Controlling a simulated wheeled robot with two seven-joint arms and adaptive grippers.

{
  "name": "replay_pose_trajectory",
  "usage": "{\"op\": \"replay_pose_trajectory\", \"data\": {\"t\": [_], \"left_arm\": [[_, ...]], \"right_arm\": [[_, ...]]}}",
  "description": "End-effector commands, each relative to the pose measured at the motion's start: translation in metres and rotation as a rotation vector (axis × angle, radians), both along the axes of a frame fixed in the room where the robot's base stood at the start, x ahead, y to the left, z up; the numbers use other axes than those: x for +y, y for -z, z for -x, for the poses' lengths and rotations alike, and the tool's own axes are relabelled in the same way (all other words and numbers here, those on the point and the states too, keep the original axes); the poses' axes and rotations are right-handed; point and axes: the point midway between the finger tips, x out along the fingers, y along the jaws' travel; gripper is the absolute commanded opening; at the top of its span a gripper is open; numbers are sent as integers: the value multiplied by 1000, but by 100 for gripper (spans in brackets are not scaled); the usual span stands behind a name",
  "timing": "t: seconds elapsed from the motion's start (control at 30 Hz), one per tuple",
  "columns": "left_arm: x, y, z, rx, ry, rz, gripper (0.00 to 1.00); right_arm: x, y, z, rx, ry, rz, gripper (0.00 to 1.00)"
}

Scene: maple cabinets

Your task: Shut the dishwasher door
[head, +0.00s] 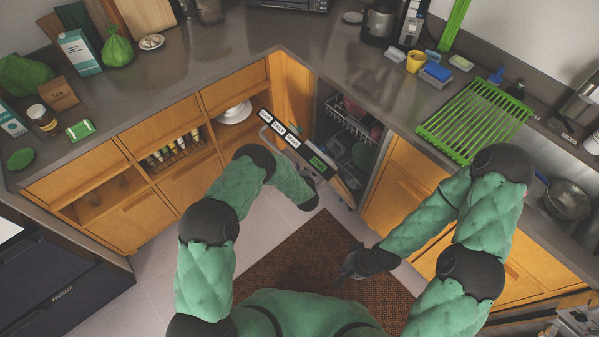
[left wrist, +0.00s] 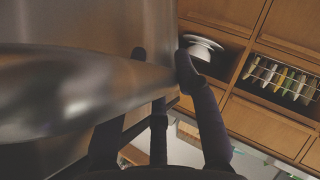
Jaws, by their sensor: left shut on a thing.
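The dishwasher door (head: 292,137) stands partly open in the head view, its dark top edge with white labels and a green display slanting across the corner. The racks inside the dishwasher (head: 347,125) show behind it. My left gripper (head: 318,176) is at the door's front side, near its right end. In the left wrist view, its dark fingers (left wrist: 163,62) are shut on the shiny metal door handle (left wrist: 85,85), with the steel door face (left wrist: 95,25) behind. My right gripper (head: 350,268) hangs above the brown mat, away from the door; its fingers are too dark to read.
Wooden cabinets flank the dishwasher, with an open shelf of white plates (head: 235,113) to its left. The grey counter (head: 225,65) runs above. A brown mat (head: 300,250) lies on the tiled floor. A green drying rack (head: 476,118) sits on the right counter.

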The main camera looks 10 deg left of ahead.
Motion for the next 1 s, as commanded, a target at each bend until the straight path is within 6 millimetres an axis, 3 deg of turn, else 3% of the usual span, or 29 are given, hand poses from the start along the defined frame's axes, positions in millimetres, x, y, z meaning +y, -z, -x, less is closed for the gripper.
{"op": "replay_pose_trajectory", "data": {"t": [0.03, 0.07, 0.1, 0.17, 0.63, 1.0], "left_arm": [[-1, -1, -1, -3, -1, 4, 0], [-1, -1, -1, -3, -1, 4, 34], [-1, -1, -1, -3, 0, 3, 45], [0, -1, -1, -2, -1, 3, 56], [-3, -6, 7, 0, 1, 1, 56], [-19, -41, 62, -1, 3, 1, 56]], "right_arm": [[0, 0, 0, 0, 0, 0, 0], [0, 0, 0, 0, 0, 0, 0], [0, 0, 0, 0, 0, 0, 0], [0, 0, 0, 0, 0, 0, 0], [0, 0, 0, 0, 0, 0, 0], [0, 0, 0, 0, 0, 0, 0]]}}
